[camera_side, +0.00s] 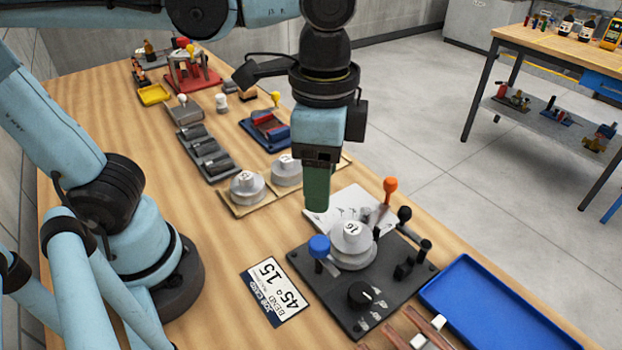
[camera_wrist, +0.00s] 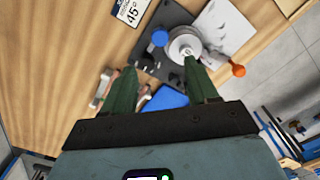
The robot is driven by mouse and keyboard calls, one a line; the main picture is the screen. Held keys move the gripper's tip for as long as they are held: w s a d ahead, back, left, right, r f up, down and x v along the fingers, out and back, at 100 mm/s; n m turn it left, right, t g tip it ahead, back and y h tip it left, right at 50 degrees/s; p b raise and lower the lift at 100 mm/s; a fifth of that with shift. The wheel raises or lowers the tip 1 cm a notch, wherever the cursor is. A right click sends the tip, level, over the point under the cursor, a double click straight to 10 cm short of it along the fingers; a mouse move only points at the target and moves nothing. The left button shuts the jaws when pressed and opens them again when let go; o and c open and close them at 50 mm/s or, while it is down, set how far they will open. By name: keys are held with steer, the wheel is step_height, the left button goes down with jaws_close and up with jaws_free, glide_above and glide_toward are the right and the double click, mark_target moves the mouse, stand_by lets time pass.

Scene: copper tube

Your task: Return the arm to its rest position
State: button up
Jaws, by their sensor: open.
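My gripper (camera_side: 317,190) hangs above the bench, over the far side of the tube bender (camera_side: 350,300). In the wrist view its two green fingers are spread apart, and the gap between them (camera_wrist: 160,85) is empty. The bender is a black plate with a grey forming wheel (camera_side: 351,240), a blue knob (camera_side: 319,247), an orange-knobbed lever (camera_side: 390,186) and black handles. The bender also shows below the fingers in the wrist view (camera_wrist: 150,62). I see no tube in my gripper.
A blue tray (camera_side: 490,305) lies right of the bender, and a job card (camera_side: 274,291) lies left of it. Spare wheels (camera_side: 247,188), a black rack (camera_side: 208,152) and a red stand (camera_side: 190,78) stand farther back. Copper-coloured pieces (camera_side: 410,338) lie at the front edge.

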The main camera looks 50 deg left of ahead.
steer(key=w+a+f+n+t, duration=0.2)
steer(key=w+a+n+t, duration=0.1)
steer(key=a, duration=0.4)
steer(key=w+a+f+n+t, duration=0.2)
steer(key=a+f+n+t, duration=0.1)
steer(key=a+n, duration=0.3)
steer(key=shift+w+a+f+t, duration=0.2)
steer(key=shift+w+a+t, duration=0.2)
steer(key=shift+a+t, duration=0.2)
